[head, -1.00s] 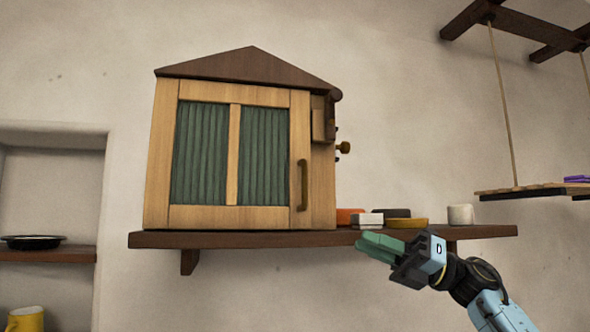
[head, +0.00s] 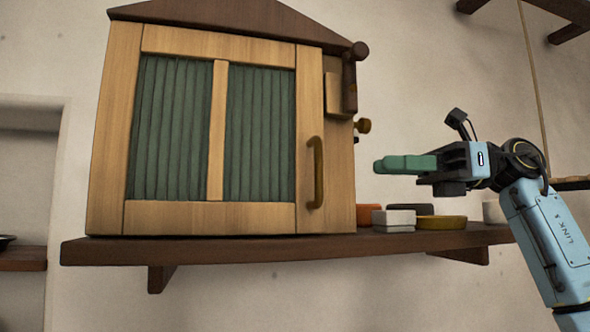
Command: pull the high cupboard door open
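The high cupboard (head: 340,190) is a wooden box with a dark gabled roof, standing on a dark wall shelf. Its door (head: 218,130) has a pale wood frame, a middle bar and green curtain-like panels, and it looks closed. A brass-brown vertical handle (head: 316,172) sits on the door's right side. My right gripper (head: 380,165), with green fingers, is to the right of the cupboard at about handle height, apart from the handle. The fingers are seen side-on and overlap, so their gap cannot be judged. My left gripper is out of view.
A small wood block and a brass knob (head: 363,125) stick out at the cupboard's right side. On the shelf (head: 270,247) below my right gripper are a white box (head: 394,220), an orange item, a dark item, a yellow dish (head: 441,222) and a white cup (head: 493,211).

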